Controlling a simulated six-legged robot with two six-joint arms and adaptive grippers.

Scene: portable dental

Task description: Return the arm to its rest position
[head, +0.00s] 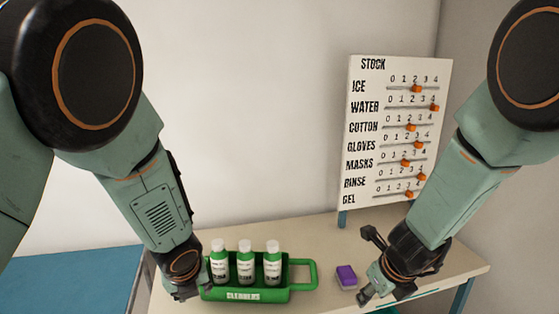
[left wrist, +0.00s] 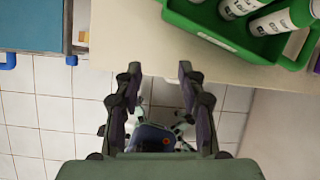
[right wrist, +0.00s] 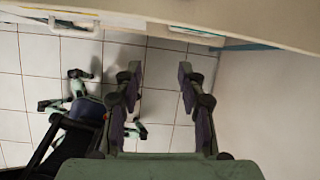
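My right gripper (right wrist: 157,75) has its two fingers spread with nothing between them in the right wrist view. In the head view the right gripper (head: 368,262) hangs at the right, by the table's front part, near a purple block. My left gripper (left wrist: 160,75) also has its fingers apart and empty in the left wrist view, over the tiled floor just off the table edge. In the head view the left arm (head: 162,215) hangs down at the left of the green caddy, and its fingertips are hidden.
A stock board (head: 372,195) with orange sliders stands behind. A blue surface (head: 75,283) is at left.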

